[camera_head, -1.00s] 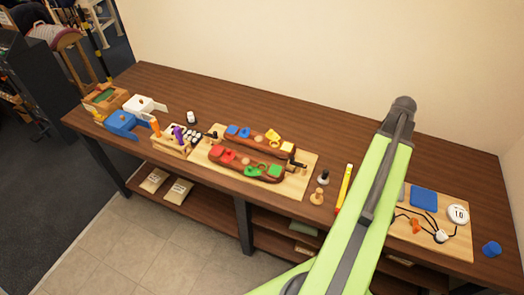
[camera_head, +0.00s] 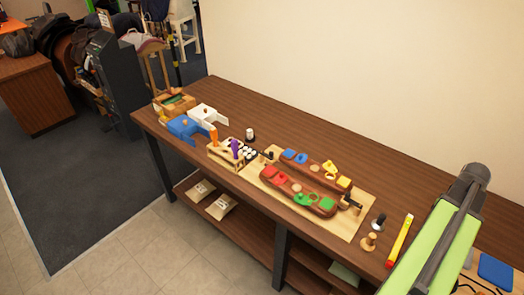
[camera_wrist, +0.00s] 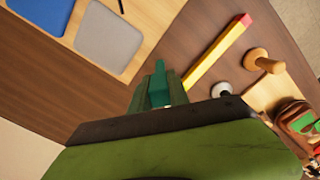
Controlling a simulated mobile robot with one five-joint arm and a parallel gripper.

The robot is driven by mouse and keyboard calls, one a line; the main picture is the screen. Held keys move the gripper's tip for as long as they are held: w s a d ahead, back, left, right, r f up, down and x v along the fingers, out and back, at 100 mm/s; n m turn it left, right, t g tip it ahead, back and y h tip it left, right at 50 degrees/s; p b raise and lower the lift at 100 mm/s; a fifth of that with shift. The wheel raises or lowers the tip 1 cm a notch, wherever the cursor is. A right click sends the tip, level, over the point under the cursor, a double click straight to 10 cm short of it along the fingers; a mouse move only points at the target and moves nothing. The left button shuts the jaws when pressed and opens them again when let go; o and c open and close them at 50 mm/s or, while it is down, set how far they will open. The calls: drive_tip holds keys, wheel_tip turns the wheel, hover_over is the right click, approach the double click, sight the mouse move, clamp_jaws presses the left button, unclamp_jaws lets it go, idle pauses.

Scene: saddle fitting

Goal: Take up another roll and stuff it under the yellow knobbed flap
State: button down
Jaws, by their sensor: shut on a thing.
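My gripper (camera_wrist: 158,88) shows in the wrist view, its fingers shut on a small teal piece (camera_wrist: 159,86) that looks like a roll. In the head view the gripper is out of sight; only my green arm crosses the lower right. The yellow flap (camera_head: 330,168) sits on the far brown padded panel, near its right end, and looks raised. Its knob is too small to make out. A second yellow piece (camera_head: 344,183) lies just right of it. The gripper is away from this flap, over the table near the yellow bar.
The padded panels lie on a light board (camera_head: 358,222). A yellow bar with a red end (camera_head: 400,240) and a wooden knob (camera_head: 369,242) stand right of it. A wooden crate (camera_head: 160,109) with green contents, blue and white boxes and a tool rack stand left. The table's back strip is clear.

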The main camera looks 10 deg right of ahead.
idle(0.4)
wheel_tip(320, 180, up, 12)
drive_tip(key=p, duration=1.1)
drive_tip(key=shift+f+p, duration=0.15)
drive_tip(key=shift+p, duration=0.2)
drive_tip(key=shift+r+p, duration=0.5)
wheel_tip(320, 180, down, 8)
drive_tip(key=b, duration=0.8)
wheel_tip(320, 180, up, 8)
drive_tip(key=p, duration=0.8)
wheel_tip(320, 180, down, 8)
drive_tip(key=b, duration=0.8)
drive_tip(key=shift+r, duration=0.15)
drive_tip(key=shift+s, duration=0.1)
